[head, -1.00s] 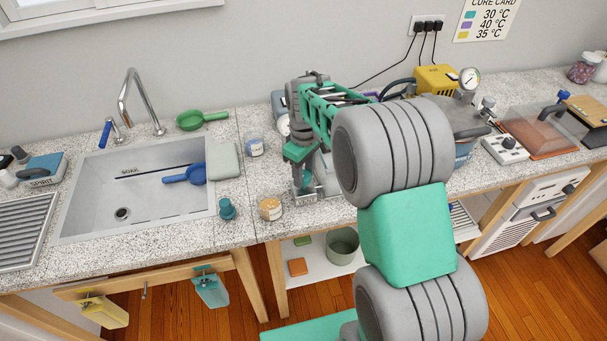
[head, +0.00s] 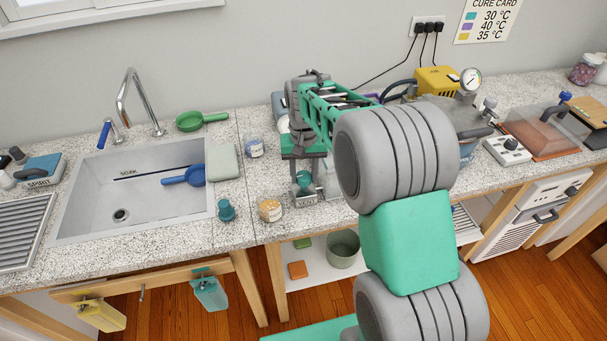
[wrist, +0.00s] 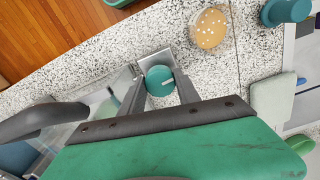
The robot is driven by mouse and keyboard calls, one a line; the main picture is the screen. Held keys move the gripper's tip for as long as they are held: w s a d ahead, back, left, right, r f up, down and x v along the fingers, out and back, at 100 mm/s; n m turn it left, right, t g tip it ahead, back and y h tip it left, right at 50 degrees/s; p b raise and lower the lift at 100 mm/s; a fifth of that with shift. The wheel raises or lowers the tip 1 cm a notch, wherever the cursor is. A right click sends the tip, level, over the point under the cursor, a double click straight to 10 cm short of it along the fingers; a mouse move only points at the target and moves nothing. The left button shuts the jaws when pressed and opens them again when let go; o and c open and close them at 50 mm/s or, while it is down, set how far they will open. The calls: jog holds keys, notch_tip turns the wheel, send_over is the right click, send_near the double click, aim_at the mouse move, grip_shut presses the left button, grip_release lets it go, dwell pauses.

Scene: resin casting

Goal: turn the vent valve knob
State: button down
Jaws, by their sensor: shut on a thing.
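The vent valve knob shows in the wrist view as a teal round knob (wrist: 160,80) with a white line across its top. It sits at a grey metal fitting (wrist: 154,62) near the counter's front edge. My gripper (wrist: 160,74) is shut on the knob, one finger on each side. In the head view my gripper (head: 304,184) points down at the counter, and a bit of the teal knob shows between its fingers. My arm hides much of the area behind it.
The sink (head: 90,215) lies further left. A gauge (head: 470,78) and a control box (head: 506,150) are to the right.

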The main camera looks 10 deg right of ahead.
aim_at(304, 176)
jog(key=shift+m, duration=0.6)
jog(key=c, duration=0.9)
grip_release()
notch_tip(304, 176, up, 8)
jog(key=shift+f+b, duration=0.25)
jog(key=shift+b, duration=0.35)
jog(key=shift+r, duration=0.2)
